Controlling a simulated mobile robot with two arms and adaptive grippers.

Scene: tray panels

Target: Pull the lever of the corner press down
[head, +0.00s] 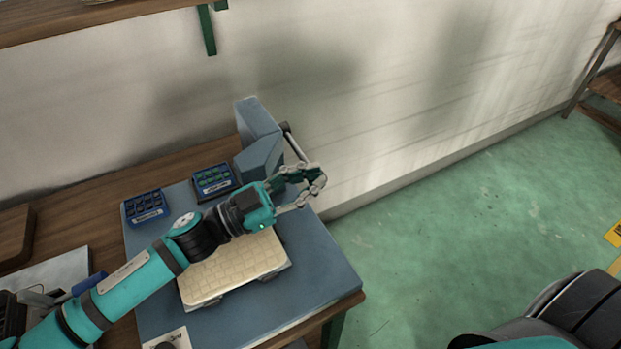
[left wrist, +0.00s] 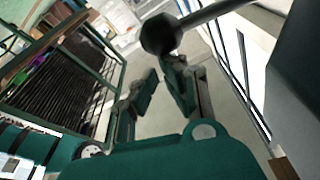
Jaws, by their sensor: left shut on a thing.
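The corner press (head: 256,120) is a blue-grey block at the back right of the workbench, against the wall. In the left wrist view the lever shows as a grey rod with a dark knob (left wrist: 161,34) at the fingertips. The exact contact is hard to see. My right gripper is not in view.
A cream gridded panel (head: 235,270) lies on the blue-grey work surface (head: 325,280) below my left arm. Two blue boxes, one with green pieces (head: 213,181) and one with dark pieces (head: 146,206), stand left of the press.

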